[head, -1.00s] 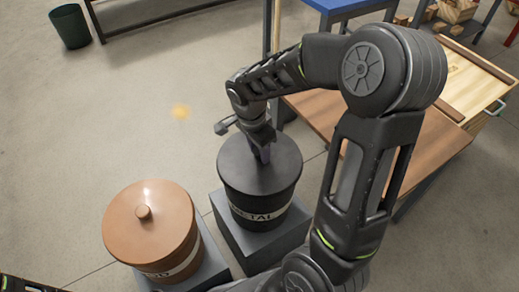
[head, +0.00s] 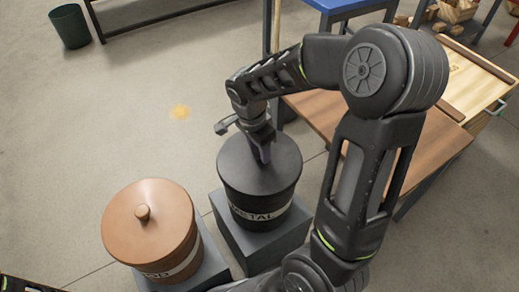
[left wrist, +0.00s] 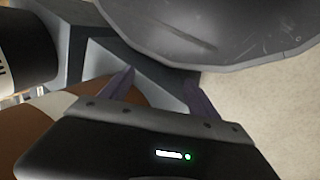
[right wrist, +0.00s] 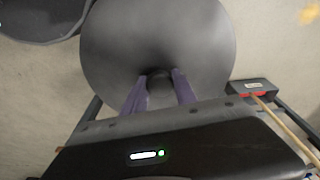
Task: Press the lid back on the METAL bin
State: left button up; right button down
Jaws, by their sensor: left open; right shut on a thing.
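The black METAL bin (head: 262,200) stands upright on a grey plinth, with its white label facing me. Its dark round lid (head: 285,160) lies over the top and looks level. I cannot tell whether it is fully seated. My right gripper (head: 263,152) comes down from above at the lid's centre. In the right wrist view its fingers (right wrist: 158,76) are shut on the knob (right wrist: 159,84) of the lid (right wrist: 205,50). My left gripper (left wrist: 160,82) is open and empty, low beside the plinths. In the head view it is out of frame.
A brown bin (head: 165,240) with a knobbed lid (head: 115,215) stands left of the METAL bin on its own plinth. A wooden workbench (head: 430,150) is behind my right arm. A dark bucket (head: 70,27) is far left. The floor behind the bins is clear.

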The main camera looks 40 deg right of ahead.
jog(key=c, duration=0.9)
grip_release()
jog(key=shift+o, duration=0.2)
jog(key=o, duration=0.4)
jog(key=shift+o, duration=0.2)
jog(key=shift+r, duration=0.15)
jog(key=shift+r+p, duration=2.5)
jog(key=shift+r, duration=0.85)
